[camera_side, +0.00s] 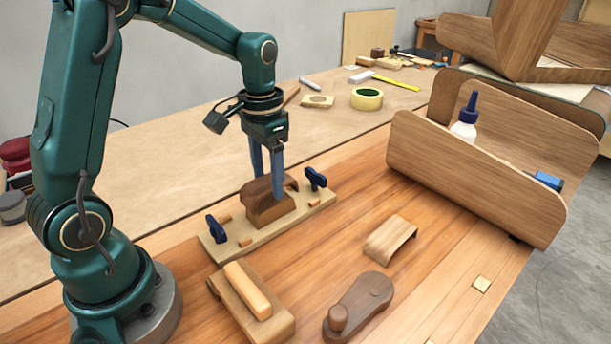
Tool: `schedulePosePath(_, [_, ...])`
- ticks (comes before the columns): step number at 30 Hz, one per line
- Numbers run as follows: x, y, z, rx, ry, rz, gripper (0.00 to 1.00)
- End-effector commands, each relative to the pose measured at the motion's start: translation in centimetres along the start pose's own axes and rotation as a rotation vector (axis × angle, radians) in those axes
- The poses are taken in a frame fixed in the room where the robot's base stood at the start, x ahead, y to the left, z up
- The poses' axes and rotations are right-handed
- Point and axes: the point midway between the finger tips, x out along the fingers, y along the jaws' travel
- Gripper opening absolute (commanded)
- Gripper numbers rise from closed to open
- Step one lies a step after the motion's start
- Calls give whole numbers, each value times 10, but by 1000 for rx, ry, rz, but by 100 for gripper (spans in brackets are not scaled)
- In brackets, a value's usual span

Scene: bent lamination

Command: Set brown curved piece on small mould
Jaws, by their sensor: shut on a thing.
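The brown curved piece (290,183) is dark and arched. It lies over the top of the small mould (270,210), a brown block on a pale base board (222,255). My gripper (268,190) points straight down at the mould, one finger on each side of the curved piece, and is shut on it. The piece looks level and close against the mould; I cannot tell whether it is fully seated. The fingers hide part of the piece and of the mould.
Dark blue clamps (315,179) stand at both ends of the base board. In front are a lighter curved piece (391,238), a wooden block with a pale bar (247,290) and a knobbed wooden tool (358,305). A large wooden holder (480,170) stands right.

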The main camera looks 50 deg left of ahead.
Motion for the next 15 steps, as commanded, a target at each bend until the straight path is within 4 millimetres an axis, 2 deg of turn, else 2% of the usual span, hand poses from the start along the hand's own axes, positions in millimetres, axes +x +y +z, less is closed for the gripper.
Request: schedulePosePath(15, [9, 0, 0, 0, -1, 0, 8])
